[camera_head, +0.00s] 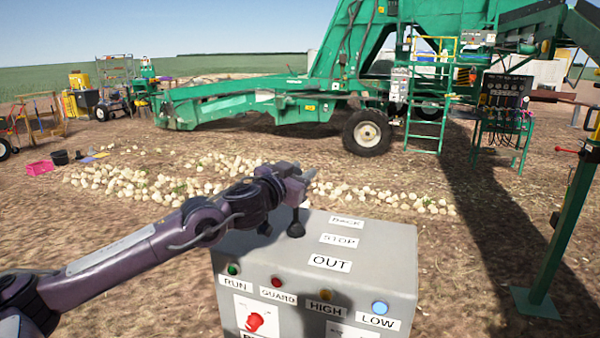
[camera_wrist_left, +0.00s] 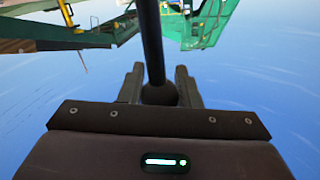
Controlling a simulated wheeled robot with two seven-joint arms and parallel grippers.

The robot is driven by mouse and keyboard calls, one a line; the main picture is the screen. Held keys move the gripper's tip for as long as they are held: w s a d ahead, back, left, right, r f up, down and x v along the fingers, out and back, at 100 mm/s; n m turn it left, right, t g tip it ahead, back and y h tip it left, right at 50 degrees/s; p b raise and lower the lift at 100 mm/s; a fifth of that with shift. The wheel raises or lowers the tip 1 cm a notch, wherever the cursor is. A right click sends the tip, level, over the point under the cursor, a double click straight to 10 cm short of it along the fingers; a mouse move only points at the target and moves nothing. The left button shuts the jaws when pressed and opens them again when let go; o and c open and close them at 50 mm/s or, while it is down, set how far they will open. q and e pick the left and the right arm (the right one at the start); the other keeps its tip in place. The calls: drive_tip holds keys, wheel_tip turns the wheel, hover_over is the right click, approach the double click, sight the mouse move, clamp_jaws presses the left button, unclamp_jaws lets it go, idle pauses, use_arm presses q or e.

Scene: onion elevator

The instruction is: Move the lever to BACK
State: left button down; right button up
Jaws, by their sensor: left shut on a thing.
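The grey control box (camera_head: 385,255) stands at the bottom centre of the head view. Its top carries the labels BACK (camera_head: 346,220), STOP (camera_head: 339,240) and OUT (camera_head: 329,262) in a row, BACK farthest away. The dark lever (camera_head: 296,222) rises from the top, left of the labels. My left gripper (camera_head: 303,175) is at its upper part and hides its end. In the left wrist view the black lever rod (camera_wrist_left: 152,45) with a round knob (camera_wrist_left: 160,95) sits between the fingers, and the gripper is shut on it. The lever's exact setting is hard to tell. My right gripper is out of view.
The box front has RUN, GUARD, HIGH and LOW buttons and a red knob (camera_head: 257,322). Behind lie piles of onions (camera_head: 130,185) and a green machine (camera_head: 290,100) with wheels. A green post (camera_head: 565,235) stands at right.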

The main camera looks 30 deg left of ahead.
use_arm(q)
drive_tip(key=shift+w, duration=0.1)
drive_tip(key=w+a+f, duration=0.1)
drive_tip(key=w+f, duration=0.2)
drive_tip(key=w, duration=0.2)
drive_tip(key=shift+w, duration=0.4)
drive_tip(key=c, duration=1.4)
unclamp_jaws()
drive_tip(key=o, duration=0.3)
drive_tip(key=shift+w+a, duration=0.15)
drive_tip(key=shift+a, duration=0.1)
drive_tip(key=shift+o, duration=0.2)
drive_tip(key=s+b, duration=0.4)
drive_tip(key=s, duration=0.3)
drive_tip(key=shift+s+d, duration=0.2)
drive_tip(key=shift+s, duration=0.2)
